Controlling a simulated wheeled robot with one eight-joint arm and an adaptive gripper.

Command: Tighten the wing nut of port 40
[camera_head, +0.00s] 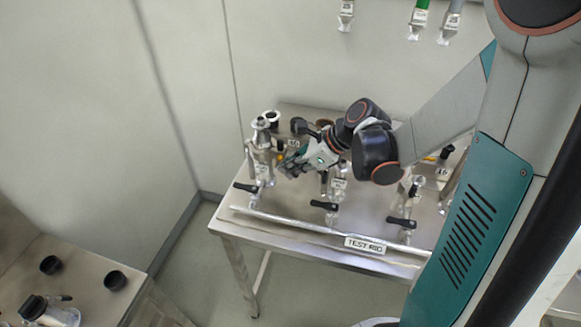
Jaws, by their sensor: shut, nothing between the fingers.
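The test rig (238,222) is a metal bench carrying several upright pipe ports with black-handled valves. My gripper (284,168) is at the rig's left end, shut and empty, right beside the leftmost metal port (262,150). Whether its fingertips touch the port I cannot tell. A small label (293,143) sits just above my gripper, too small to read surely, so I cannot confirm which port is 40. I cannot make out the wing nut; my gripper and wrist cover part of this area.
Black valve handles (323,205) stick out along the rig's front, above a rail with a "TEST RIG" sign (366,245). A second bench (85,290) with black cups stands at lower left. Pipe ends (418,20) hang on the back wall. Open floor lies between the benches.

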